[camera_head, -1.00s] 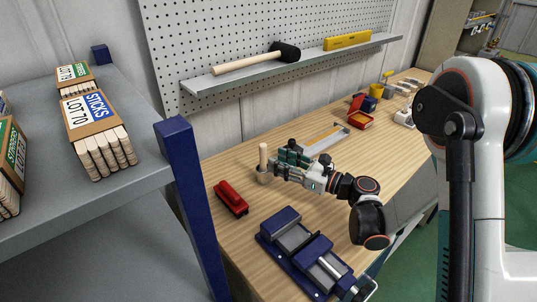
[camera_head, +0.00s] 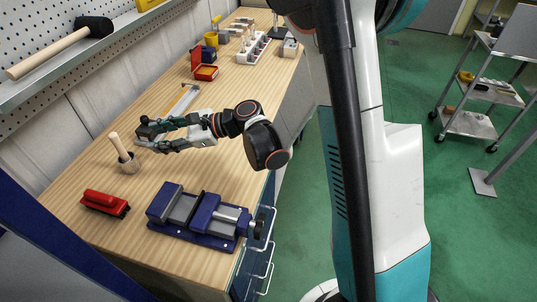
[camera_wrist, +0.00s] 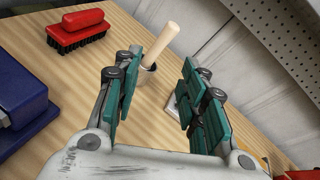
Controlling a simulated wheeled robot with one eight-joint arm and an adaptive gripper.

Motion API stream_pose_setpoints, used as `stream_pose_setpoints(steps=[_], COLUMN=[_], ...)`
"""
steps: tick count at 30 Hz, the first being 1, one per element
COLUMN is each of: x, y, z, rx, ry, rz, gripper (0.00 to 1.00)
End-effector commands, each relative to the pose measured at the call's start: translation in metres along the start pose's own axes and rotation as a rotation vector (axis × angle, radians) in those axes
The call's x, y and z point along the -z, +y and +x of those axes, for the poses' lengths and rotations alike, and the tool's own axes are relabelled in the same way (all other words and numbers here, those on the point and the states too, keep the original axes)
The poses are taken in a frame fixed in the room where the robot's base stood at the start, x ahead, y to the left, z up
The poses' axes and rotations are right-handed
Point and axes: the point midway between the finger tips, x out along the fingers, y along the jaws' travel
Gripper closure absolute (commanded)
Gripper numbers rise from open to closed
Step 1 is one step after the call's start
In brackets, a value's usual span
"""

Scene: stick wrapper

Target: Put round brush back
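A pale wooden handle (camera_head: 117,144), which I take to be the round brush's, stands in a small grey cup-like piece (camera_head: 130,163) on the bench. Its lower end is hidden, so I cannot tell whether the grey part is a pot or the brush head. My gripper (camera_head: 141,136) is just right of the handle, low over the bench. In the wrist view my gripper (camera_wrist: 153,95) has its green-padded fingers spread wide and empty. The handle (camera_wrist: 162,42) shows beyond the fingertips, between them, apart from both pads.
Red bins (camera_head: 204,66) and other items sit farther along the bench (camera_head: 90,244). A mallet (camera_head: 60,47) rests on the pegboard shelf.

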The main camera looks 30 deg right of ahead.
Motion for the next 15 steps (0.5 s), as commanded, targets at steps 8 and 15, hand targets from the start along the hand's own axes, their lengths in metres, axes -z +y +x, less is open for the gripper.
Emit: stream_pose_setpoints(steps=[8,15], x=[-0.023,-0.034], y=[0.014,0.035], z=[-0.043,-0.094], rx=[-0.065,-0.178], ry=[0.252,0.454], rz=[-0.406,-0.761], gripper=[0.62,0.62])
